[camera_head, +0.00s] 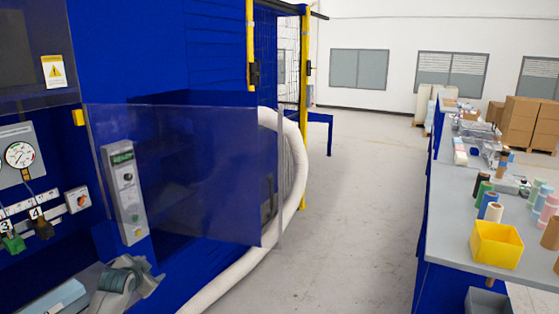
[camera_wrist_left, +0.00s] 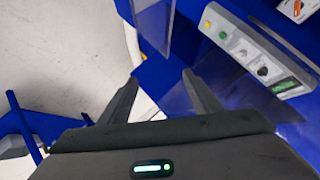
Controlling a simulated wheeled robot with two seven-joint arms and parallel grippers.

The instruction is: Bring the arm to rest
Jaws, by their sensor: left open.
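My left gripper (camera_head: 127,279) shows at the bottom left of the head view, low in front of the blue machine (camera_head: 190,60). In the left wrist view the two dark fingers of this gripper (camera_wrist_left: 160,77) stand wide apart, with nothing between them. A grey control box (camera_head: 123,192) with a green display is above the gripper in the head view. It also shows at the upper right of the left wrist view (camera_wrist_left: 255,58), apart from the fingers. My right gripper is in neither view.
A clear panel (camera_head: 200,170) stands out from the machine beside the control box. A thick white hose (camera_head: 298,165) curves down to the floor. A gauge (camera_head: 20,155) is at the left. The floor (camera_head: 355,220) is clear up to a workbench (camera_head: 445,240) with a yellow bin (camera_head: 495,245).

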